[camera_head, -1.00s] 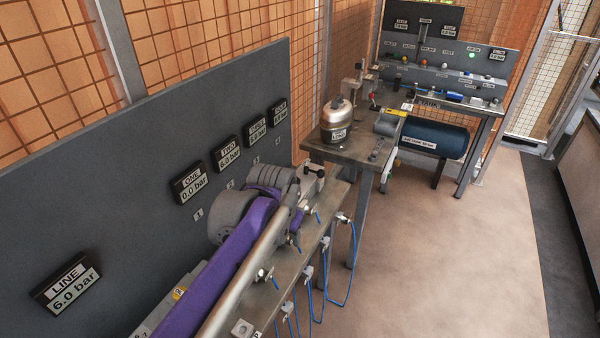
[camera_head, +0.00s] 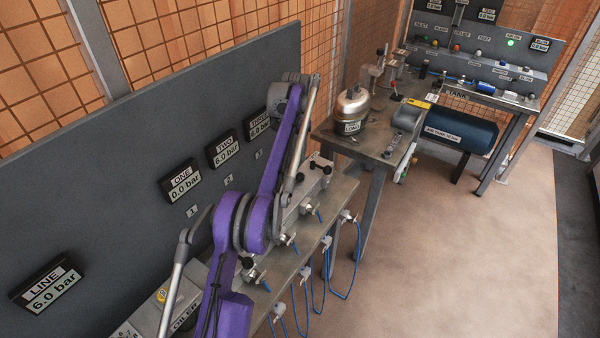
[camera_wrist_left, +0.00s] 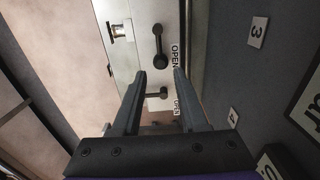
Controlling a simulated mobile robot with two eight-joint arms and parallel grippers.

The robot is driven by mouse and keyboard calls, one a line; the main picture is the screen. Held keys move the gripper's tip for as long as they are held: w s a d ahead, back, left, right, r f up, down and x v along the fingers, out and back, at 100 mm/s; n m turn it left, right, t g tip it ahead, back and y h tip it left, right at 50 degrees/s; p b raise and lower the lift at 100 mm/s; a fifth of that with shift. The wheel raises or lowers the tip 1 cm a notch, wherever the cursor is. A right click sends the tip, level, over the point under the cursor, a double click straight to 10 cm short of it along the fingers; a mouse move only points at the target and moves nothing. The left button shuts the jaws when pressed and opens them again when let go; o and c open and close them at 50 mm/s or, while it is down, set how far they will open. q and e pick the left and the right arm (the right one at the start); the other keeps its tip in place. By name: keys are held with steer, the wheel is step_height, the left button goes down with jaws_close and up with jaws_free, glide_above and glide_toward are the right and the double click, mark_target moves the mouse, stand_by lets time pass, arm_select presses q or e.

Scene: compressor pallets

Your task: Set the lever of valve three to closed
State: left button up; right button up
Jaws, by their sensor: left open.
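The lever of valve three (camera_wrist_left: 157,45) is a short black handle with a round knob, on a pale block in the left wrist view, level with the number 3 plate (camera_wrist_left: 258,32). Printed OPEN lettering is beside it. My left gripper (camera_wrist_left: 159,74) is open and empty; its fingertips point toward this lever, and contact cannot be told. The THREE gauge (camera_head: 260,125) seems to read 6.0 bar. My right gripper is not in view.
The grey gauge panel (camera_head: 120,140) stands along the left of the valve bench (camera_head: 342,194). Blue hoses (camera_head: 346,290) hang from its front edge. A metal vessel (camera_head: 351,108) and a blue tank (camera_head: 455,132) stand farther back. The floor at right is clear.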

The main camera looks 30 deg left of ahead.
mark_target(296, 182)
arm_select(q)
steer(key=f+b, duration=0.1)
steer(key=f, duration=0.7)
steer(key=shift+s+f+b, duration=0.2)
steer(key=shift+f+b, duration=0.15)
steer(key=shift+f, duration=0.85)
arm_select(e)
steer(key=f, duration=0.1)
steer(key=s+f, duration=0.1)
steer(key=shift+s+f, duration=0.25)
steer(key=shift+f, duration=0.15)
arm_select(q)
jaws_close()
